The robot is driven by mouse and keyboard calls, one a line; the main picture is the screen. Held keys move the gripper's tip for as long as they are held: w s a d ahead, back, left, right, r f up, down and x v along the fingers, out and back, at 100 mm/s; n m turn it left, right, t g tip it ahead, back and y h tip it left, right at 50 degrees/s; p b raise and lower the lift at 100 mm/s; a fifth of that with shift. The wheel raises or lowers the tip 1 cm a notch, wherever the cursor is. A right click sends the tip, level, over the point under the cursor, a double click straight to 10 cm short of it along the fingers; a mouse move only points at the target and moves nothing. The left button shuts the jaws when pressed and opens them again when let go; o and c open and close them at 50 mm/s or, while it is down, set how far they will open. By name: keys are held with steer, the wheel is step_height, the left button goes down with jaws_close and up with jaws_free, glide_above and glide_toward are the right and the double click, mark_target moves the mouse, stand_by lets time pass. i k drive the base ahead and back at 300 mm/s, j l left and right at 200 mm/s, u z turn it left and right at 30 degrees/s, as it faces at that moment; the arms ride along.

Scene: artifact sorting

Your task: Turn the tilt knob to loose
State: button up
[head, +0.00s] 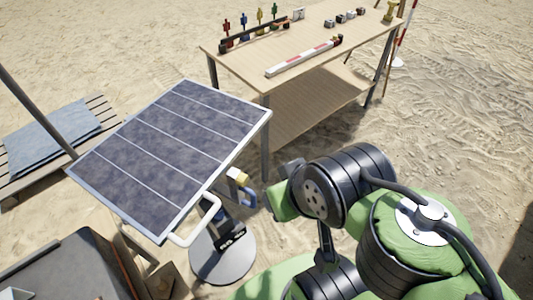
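The tilted solar panel (170,150), dark with pale lines and a white frame, stands left of centre in the head view. Its stand rises from a round grey base (222,262). A small yellow and white part (238,175) and a blue loop-shaped part (249,197) sit under the panel's right edge. Either may belong to the tilt knob; I cannot tell which, and no loose marking is readable. My green and black arm fills the lower right, and its far end lies just right of these parts. I cannot make out my gripper's fingers or whether they touch anything.
A wooden table (240,50) at the back holds colored figures, a red and white bar (300,58) and small blocks. A pallet with a grey-blue cloth (55,138) lies left. A dark case (60,270) is at lower left. Open sand lies right.

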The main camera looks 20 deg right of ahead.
mark_target(242, 179)
steer(key=k+j+u, duration=0.1)
steer(key=u, duration=0.25)
steer(key=k+j+u, duration=0.1)
steer(key=u, duration=0.25)
steer(key=k+j+u, duration=0.15)
steer(key=u, duration=0.2)
